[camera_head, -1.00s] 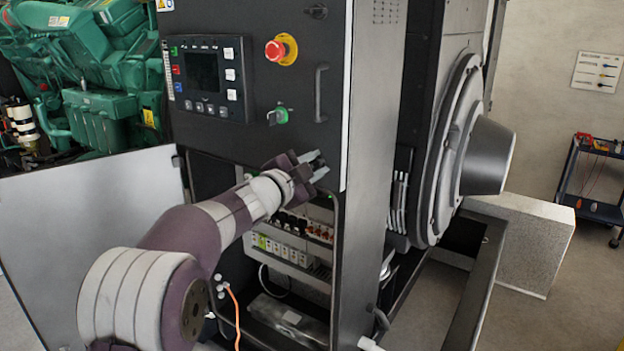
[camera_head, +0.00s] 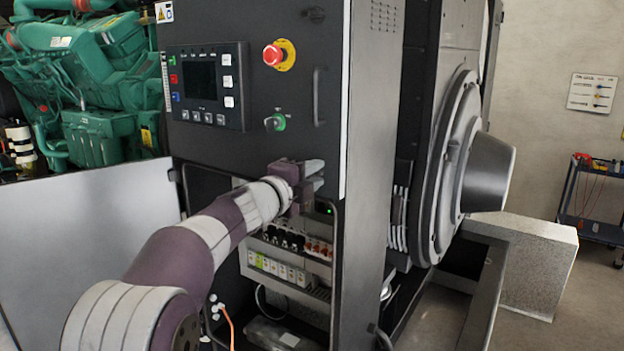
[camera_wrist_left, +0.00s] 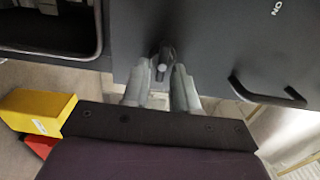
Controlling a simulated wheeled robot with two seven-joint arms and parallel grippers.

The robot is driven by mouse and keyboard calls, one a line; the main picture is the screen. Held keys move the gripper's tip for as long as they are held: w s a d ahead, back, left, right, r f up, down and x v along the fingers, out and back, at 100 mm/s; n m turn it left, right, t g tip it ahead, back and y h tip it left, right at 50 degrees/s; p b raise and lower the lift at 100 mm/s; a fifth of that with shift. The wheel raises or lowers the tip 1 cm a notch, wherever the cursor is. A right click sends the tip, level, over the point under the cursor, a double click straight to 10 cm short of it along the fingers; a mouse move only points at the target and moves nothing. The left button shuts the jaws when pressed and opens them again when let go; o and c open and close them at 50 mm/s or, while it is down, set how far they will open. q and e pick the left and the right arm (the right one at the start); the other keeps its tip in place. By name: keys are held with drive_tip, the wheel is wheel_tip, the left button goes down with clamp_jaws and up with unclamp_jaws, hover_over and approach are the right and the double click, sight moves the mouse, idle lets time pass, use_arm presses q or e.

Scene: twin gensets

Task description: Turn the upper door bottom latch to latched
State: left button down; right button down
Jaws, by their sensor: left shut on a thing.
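The upper door (camera_head: 230,145) is the dark panel of the cabinet, with a screen and buttons, and it looks closed. My left gripper (camera_head: 316,177) is at the door's lower right edge in the head view. In the left wrist view its two grey fingers (camera_wrist_left: 160,88) are on either side of the small dark bottom latch (camera_wrist_left: 163,57) and shut on it. The fingers partly cover the latch, and its exact angle is hard to tell. In the head view the gripper hides the latch. My right gripper is not in view.
Below is an open bay with breakers (camera_head: 290,240). A light panel (camera_head: 90,225) stands at left. A yellow block (camera_wrist_left: 38,108) shows in the wrist view.

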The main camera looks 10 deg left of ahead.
use_arm(q)
drive_tip(key=shift+r, duration=0.1)
idle(0.3)
drive_tip(key=c, duration=1.2)
unclamp_jaws()
drive_tip(key=shift+c, duration=0.2)
drive_tip(key=o, duration=0.4)
drive_tip(key=shift+w, duration=0.15)
drive_tip(key=b+v, duration=0.3)
drive_tip(key=v, duration=0.9)
drive_tip(key=shift+s, duration=0.3)
drive_tip(key=shift+a, duration=0.15)
